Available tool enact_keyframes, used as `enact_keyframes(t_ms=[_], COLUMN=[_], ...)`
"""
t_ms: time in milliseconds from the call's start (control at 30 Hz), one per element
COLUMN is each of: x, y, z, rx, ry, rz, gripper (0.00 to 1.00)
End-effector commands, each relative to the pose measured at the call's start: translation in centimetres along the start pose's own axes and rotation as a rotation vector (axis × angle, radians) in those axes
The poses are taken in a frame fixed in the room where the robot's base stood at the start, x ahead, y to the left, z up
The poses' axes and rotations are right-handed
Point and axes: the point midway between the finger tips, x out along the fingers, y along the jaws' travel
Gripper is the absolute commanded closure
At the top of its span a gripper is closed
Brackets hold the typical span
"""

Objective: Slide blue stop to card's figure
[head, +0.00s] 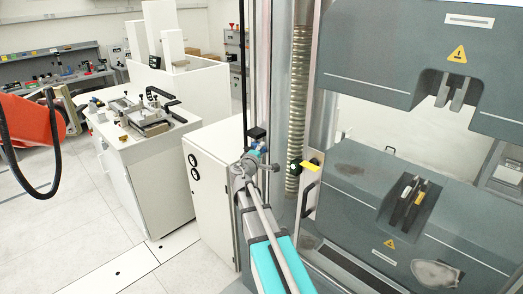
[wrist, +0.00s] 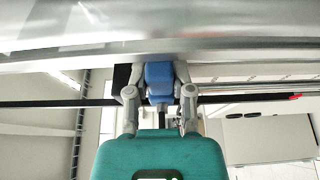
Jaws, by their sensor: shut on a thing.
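The blue stop (wrist: 158,82) is a small block between the two grey fingers of my gripper (wrist: 160,76) in the wrist view. The fingers are closed on its sides. A thin black rod (wrist: 60,103) runs across the picture behind it. In the head view my gripper (head: 250,160) is at the left column of the testing machine, beside the upright black rod (head: 244,60). A small part of the blue stop (head: 254,146) shows there, mostly hidden by the fingers. No card with a readable figure shows in either view.
The grey testing machine (head: 350,70) fills the right, with upper and lower grips (head: 408,203). A white cabinet (head: 212,190) stands left. A red end piece (wrist: 295,97) shows on the rod.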

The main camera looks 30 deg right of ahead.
Motion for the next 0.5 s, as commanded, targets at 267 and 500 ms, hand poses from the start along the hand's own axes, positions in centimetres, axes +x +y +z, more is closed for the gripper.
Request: enact_keyframes(t_ms=[267, 500], x=[0.0, 0.0], y=[-0.2, -1.9], z=[0.0, 0.0], rx=[0.0, 0.0], ry=[-0.001, -0.001], rz=[0.0, 0.0], gripper=[1.0, 1.0])
